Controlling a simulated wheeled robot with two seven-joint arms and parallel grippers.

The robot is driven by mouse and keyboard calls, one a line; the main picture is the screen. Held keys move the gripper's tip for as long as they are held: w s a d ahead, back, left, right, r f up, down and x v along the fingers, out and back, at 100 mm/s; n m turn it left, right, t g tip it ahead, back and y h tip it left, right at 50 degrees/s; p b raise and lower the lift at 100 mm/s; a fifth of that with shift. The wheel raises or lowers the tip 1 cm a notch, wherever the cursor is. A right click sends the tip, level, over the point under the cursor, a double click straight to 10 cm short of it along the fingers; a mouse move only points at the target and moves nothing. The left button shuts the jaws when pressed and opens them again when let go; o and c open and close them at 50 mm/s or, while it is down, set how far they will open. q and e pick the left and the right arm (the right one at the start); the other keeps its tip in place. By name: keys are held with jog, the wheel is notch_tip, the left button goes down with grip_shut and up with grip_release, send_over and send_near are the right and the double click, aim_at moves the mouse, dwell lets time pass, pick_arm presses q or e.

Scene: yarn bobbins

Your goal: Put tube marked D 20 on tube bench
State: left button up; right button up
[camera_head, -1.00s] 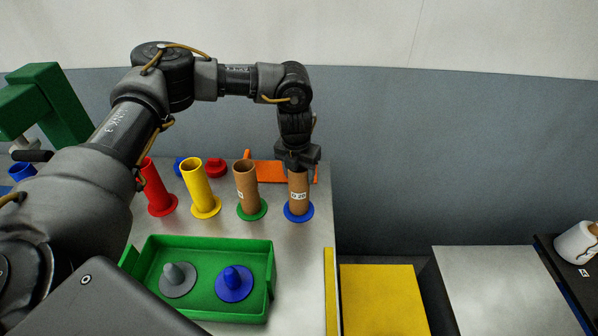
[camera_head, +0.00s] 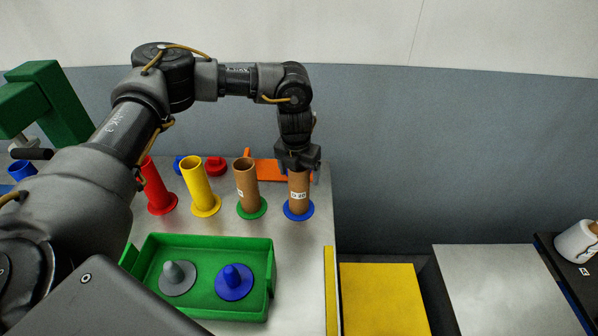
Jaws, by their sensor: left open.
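The brown cardboard tube marked D 20 (camera_head: 298,190) stands upright on a round blue base (camera_head: 298,211) near the right edge of the grey bench (camera_head: 290,265). My left gripper (camera_head: 298,166) is open and points down at the top of this tube. Its fingers hide the tube's upper rim, and I cannot tell whether they touch it. A second brown tube (camera_head: 246,184) with a label stands on a green base to the left. A yellow tube (camera_head: 195,182) and a red tube (camera_head: 156,186) stand further left. My right gripper is not in view.
A green tray (camera_head: 202,305) with a grey cone (camera_head: 178,276) and a blue cone (camera_head: 234,282) lies in front of the tubes. An orange piece (camera_head: 268,170) lies behind. A yellow surface (camera_head: 382,300) and a bare grey tabletop (camera_head: 500,290) lie right. A white bobbin (camera_head: 578,242) is far right.

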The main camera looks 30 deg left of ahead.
pick_arm(q)
notch_tip(320, 180, up, 11)
jog(key=s+b, duration=0.1)
jog(key=b, duration=0.1)
jog(key=shift+s+f, duration=0.15)
dwell(0.7)
